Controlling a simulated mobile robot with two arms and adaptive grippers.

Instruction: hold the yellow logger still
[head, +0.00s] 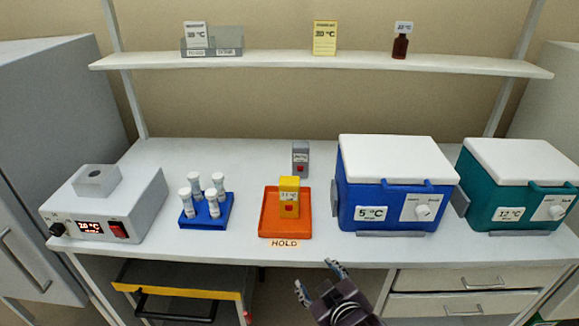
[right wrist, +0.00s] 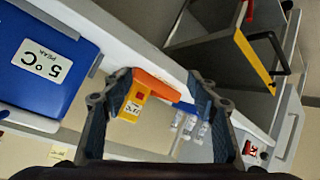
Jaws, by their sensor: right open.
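The yellow logger (head: 289,198) stands upright on the orange tray (head: 264,233), with a label reading about 11 °C and a red button on its front. A HOLD label is on the table edge in front of the tray. My right gripper (head: 318,280) is open and empty, in front of the table edge, below and slightly right of the tray and apart from the logger. In the right wrist view the logger (right wrist: 134,103) and part of the tray (right wrist: 154,82) show between the open fingers, farther off. My left gripper is not in view.
A grey logger (head: 300,158) stands behind the tray. A blue rack (head: 207,215) with several white-capped vials is left of it, then a grey heater box (head: 110,205). Blue (head: 385,190) and teal (head: 512,195) coolers stand right. A shelf (head: 320,62) runs above.

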